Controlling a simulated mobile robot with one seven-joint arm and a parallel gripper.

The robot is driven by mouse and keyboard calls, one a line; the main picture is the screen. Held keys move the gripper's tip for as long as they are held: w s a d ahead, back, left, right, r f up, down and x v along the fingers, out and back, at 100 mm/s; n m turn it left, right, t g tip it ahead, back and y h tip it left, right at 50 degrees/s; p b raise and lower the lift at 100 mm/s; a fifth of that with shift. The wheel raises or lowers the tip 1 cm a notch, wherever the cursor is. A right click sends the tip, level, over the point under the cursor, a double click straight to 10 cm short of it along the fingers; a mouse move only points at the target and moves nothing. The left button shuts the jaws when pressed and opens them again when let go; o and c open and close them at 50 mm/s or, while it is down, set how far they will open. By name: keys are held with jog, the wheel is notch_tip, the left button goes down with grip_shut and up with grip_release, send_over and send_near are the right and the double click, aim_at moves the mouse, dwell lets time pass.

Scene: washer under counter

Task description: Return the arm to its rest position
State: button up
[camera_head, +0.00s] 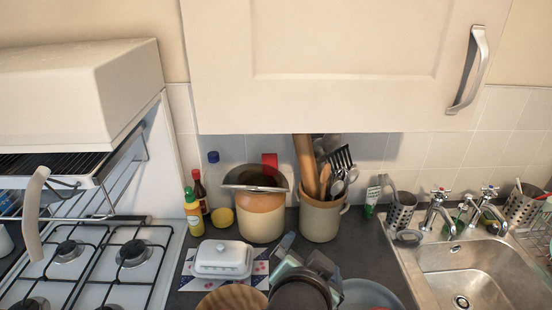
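The dark rounded end of my arm shows at the bottom centre of the head view, over the counter's front part. My gripper (303,262) is just beyond it, with grey parts showing to the left and right. The dark arm part hides much of it, so I cannot tell how far apart the fingers are. I see no object clearly held. The white butter dish (223,260) is left of my gripper, and a grey-blue plate (370,294) is to its right.
A brown-and-cream crock (261,216) and a utensil pot (320,219) stand behind my gripper. A gas hob (92,262) is at left, a steel sink (470,275) at right. A wall cupboard (345,60) hangs above. A round wooden board (232,298) lies at the front.

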notch_tip(320, 180, up, 21)
jog(key=w+a+n+t, duration=0.3)
jog(key=n+t, duration=0.1)
jog(key=t, duration=0.4)
jog(key=s+a+r+n+t+y, duration=0.1)
jog(key=s+r+t, duration=0.3)
jog(key=r, duration=0.6)
jog(key=s+a+r+n+t+y, duration=0.1)
jog(key=s+r+n+t, duration=0.2)
jog(key=s+r, duration=0.4)
notch_tip(320, 180, up, 4)
jog(key=shift+s+a+f+n+t+y, duration=0.2)
jog(key=shift+s+f+n+t+y, duration=0.15)
jog(key=shift+t, duration=0.35)
jog(key=shift+w, duration=0.1)
